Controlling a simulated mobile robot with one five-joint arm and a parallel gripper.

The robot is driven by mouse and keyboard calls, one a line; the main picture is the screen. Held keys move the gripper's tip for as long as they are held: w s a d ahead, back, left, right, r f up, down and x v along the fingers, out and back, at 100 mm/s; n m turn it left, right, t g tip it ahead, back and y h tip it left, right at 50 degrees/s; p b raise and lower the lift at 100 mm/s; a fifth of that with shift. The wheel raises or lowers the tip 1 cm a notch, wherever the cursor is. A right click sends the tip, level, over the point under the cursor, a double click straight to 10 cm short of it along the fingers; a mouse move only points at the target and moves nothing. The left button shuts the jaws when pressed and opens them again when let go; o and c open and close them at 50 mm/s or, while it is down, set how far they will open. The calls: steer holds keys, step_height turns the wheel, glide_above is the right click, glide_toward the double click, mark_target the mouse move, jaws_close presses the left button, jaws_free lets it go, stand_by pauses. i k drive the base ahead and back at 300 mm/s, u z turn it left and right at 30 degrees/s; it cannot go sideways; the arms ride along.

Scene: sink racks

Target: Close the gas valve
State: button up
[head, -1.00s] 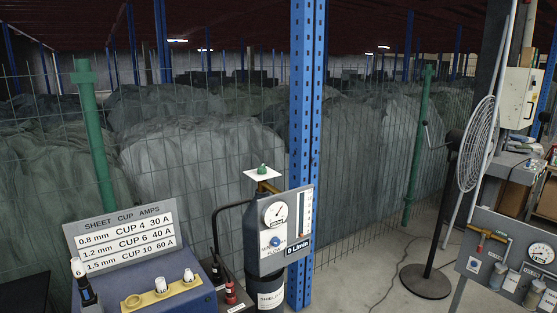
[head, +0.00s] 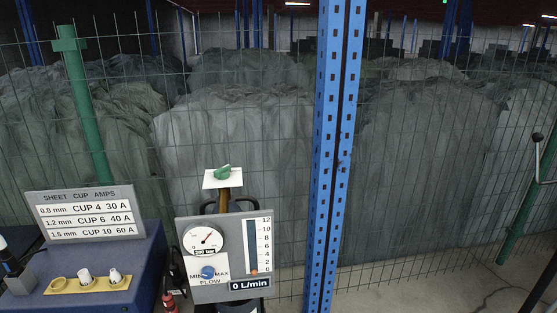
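The gas valve (head: 222,172) shows as a green knob on a white square plate, on top of a brass stem (head: 223,201) above the gas panel. The grey gas panel (head: 222,281) below it carries a round pressure gauge (head: 203,239), a blue flow knob (head: 208,272) marked MIN and MAX, and a flow tube (head: 256,244) scaled from 0 to 12. The flow display (head: 250,285) reads 0 L/min. The gas bottle under the panel is mostly cut off by the lower edge. My gripper is not in view.
A blue welding machine (head: 140,262) stands at left, with a sheet-cup-amps sign (head: 86,212) and a yellow cup holder (head: 60,290) on it. A blue upright post (head: 328,130) stands right of the panel. Wire fencing runs behind. Bare floor (head: 390,285) shows at lower right.

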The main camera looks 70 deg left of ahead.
mark_target(223, 173)
steer(key=i, duration=0.6)
steer(key=u, duration=0.6)
steer(key=k, duration=0.2)
steer(key=u, duration=3.9)
steer(key=k, duration=0.1)
steer(key=u, duration=0.1)
steer(key=i, duration=1)
steer(key=u, duration=0.3)
